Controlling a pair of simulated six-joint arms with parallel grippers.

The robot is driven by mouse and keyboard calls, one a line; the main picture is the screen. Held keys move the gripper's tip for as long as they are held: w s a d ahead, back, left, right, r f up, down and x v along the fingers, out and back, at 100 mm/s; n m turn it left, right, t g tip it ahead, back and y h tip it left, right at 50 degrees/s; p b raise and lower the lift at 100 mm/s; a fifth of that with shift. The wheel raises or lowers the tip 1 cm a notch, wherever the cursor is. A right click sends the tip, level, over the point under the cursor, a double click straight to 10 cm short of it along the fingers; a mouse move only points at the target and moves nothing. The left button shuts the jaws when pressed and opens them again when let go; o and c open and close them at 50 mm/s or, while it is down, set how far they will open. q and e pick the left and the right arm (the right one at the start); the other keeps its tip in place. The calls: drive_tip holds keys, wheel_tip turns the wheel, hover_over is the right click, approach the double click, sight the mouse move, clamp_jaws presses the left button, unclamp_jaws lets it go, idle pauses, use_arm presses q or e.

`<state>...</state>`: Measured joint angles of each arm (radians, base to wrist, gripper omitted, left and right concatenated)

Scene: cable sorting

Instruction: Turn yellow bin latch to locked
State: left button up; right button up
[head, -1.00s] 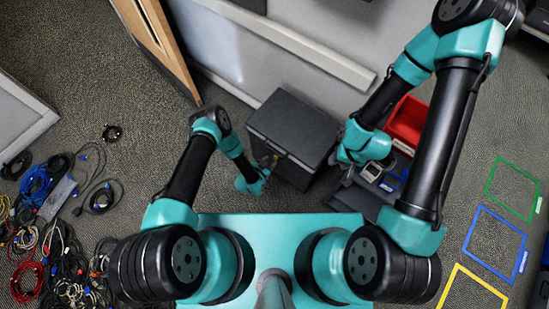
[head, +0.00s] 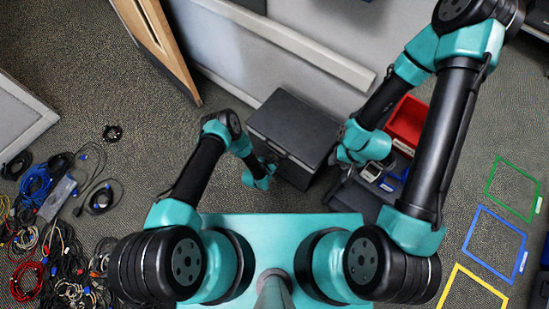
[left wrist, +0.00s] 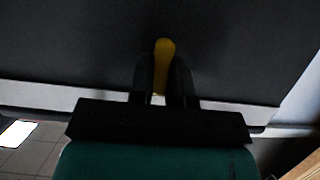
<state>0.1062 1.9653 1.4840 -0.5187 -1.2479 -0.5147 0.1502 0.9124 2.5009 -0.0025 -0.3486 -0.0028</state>
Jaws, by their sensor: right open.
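A dark grey box-shaped bin (head: 298,125) stands against the light panel in the head view. Its front face (left wrist: 70,50) fills the left wrist view. A yellow latch handle (left wrist: 164,50) sticks out between the fingers of my left gripper (left wrist: 162,75), pointing up in that picture with a slight tilt. The fingers sit close on both sides of it and look shut on it. In the head view my left gripper (head: 270,168) is at the bin's front left side, and the latch is hidden there. My right gripper (head: 338,160) is open beside the bin's right side.
A red bin (head: 408,122) and a dark cart with small devices (head: 375,172) are right of the dark bin. Tangled cables (head: 50,235) lie on the floor at left. Green, blue and yellow taped frames (head: 497,240) mark the floor at right.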

use_arm(q)
clamp_jaws()
drive_tip(key=shift+m, duration=0.3)
drive_tip(key=shift+s+d+m+t+y, duration=0.15)
drive_tip(key=shift+m+t+y, duration=0.45)
drive_tip(key=shift+m, duration=0.3)
drive_tip(key=shift+f+m+t+y, duration=0.1)
drive_tip(key=shift+m+t+y, duration=0.45)
drive_tip(key=shift+m, duration=0.65)
drive_tip(key=o, duration=0.5)
unclamp_jaws()
drive_tip(key=shift+o, duration=0.2)
drive_tip(key=shift+s, duration=0.1)
